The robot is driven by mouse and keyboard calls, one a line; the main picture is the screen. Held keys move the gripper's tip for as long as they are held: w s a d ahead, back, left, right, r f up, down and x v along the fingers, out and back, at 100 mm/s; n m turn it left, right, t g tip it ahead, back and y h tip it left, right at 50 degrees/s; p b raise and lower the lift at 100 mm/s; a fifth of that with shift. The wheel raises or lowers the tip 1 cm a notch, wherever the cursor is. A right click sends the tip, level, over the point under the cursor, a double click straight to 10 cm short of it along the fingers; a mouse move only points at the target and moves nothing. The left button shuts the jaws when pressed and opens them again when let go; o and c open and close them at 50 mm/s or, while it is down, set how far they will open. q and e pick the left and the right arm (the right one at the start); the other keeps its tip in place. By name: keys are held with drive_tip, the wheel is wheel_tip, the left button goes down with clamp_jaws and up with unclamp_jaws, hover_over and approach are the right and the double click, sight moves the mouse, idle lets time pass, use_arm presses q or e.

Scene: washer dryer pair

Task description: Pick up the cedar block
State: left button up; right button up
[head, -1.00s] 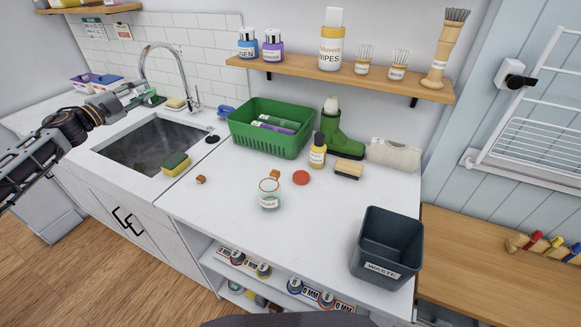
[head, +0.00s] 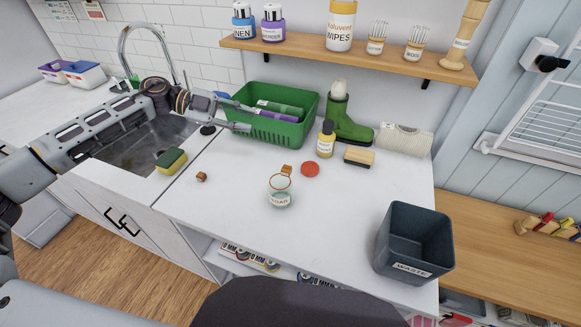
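Two small brown wooden cubes lie on the white counter. One cedar-coloured block (head: 201,177) sits alone near the sink side. The other brown block (head: 287,169) is just behind the glass jar labelled soap, partly hidden by its rim. I cannot tell by label which is the cedar block. My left gripper (head: 246,115) is in front of the green basket, fingers spread and nothing between them. It is above and to the right of the lone block, apart from it. My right gripper is out of view.
The soap jar (head: 280,191), red lid (head: 310,169), yellow bottle (head: 326,140) and brush (head: 359,156) stand on the counter. The green basket (head: 290,136) is behind. A sponge (head: 171,161) lies by the sink; a waste bin (head: 412,240) stands right. The front-middle counter is clear.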

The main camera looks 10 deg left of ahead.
use_arm(q)
drive_tip(key=s+f+n+g+y, duration=0.1)
drive_tip(key=s+n+g, duration=0.3)
drive_tip(key=s, duration=0.2)
drive_tip(key=shift+s+a+f, duration=0.15)
drive_tip(key=shift+a+f, duration=0.15)
drive_tip(key=shift+f, duration=0.1)
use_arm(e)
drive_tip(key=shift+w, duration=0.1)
use_arm(q)
approach(286, 171)
drive_tip(key=w+d+f, duration=0.1)
drive_tip(key=d, duration=0.1)
drive_tip(key=shift+d+f+p, duration=0.3)
drive_tip(key=shift+d+f, duration=0.1)
drive_tip(key=shift+d, duration=0.05)
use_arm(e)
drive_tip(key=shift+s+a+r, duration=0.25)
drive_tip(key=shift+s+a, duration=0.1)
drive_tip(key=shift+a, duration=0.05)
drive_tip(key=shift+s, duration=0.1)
